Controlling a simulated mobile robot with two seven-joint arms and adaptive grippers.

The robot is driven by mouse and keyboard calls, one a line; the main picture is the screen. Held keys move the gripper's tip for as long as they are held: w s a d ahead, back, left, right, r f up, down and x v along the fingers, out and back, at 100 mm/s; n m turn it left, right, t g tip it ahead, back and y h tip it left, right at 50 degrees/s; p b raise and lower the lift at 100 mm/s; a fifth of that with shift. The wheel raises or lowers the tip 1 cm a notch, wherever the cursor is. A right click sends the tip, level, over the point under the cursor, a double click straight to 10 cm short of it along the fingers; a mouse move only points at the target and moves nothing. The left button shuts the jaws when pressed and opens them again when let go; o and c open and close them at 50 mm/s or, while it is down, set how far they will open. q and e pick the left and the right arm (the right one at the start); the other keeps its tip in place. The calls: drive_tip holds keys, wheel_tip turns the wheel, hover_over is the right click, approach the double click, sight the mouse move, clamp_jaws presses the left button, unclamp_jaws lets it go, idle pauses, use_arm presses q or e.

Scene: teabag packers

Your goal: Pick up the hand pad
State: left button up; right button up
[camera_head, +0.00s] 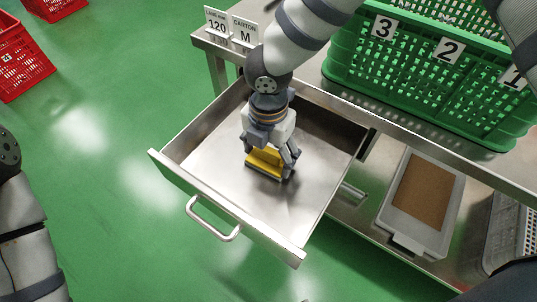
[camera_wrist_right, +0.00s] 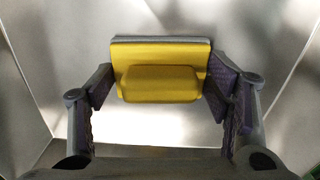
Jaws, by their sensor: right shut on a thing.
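The hand pad (camera_head: 264,161) is a yellow block with a grey layer along one edge. It is inside the open metal drawer (camera_head: 207,160). My right gripper (camera_head: 270,165) reaches down into the drawer and is shut on the hand pad. In the right wrist view the hand pad (camera_wrist_right: 161,84) sits between the two fingers of my right gripper (camera_wrist_right: 160,88), one at each end. I cannot tell whether the pad touches the drawer floor. My left arm shows at the left edge of the head view, but its gripper is out of view.
The drawer front with its handle (camera_head: 213,222) sticks out from the metal table. A green crate (camera_head: 420,65) with number labels stands on the table. A grey tray with a brown surface (camera_head: 424,190) lies on the lower shelf. Red crates (camera_head: 20,62) stand on the green floor.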

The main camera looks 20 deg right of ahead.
sight(268, 150)
wheel_tip(268, 150, up, 3)
drive_tip(key=shift+w+r, duration=0.1)
drive_tip(key=shift+r, duration=0.1)
drive_tip(key=s+r+p, duration=0.1)
drive_tip(key=r, duration=0.1)
drive_tip(key=s+d+r+p, duration=0.1)
drive_tip(key=s+r, duration=0.1)
drive_tip(key=r, duration=0.1)
drive_tip(key=shift+s+d, duration=0.15)
drive_tip(key=shift+d, duration=0.05)
use_arm(q)
drive_tip(key=w+r+t+p, duration=0.2)
drive_tip(key=w+r, duration=0.3)
use_arm(e)
drive_tip(key=s+d+r, duration=0.4)
drive_tip(key=s, duration=0.6)
drive_tip(key=shift+r, duration=0.25)
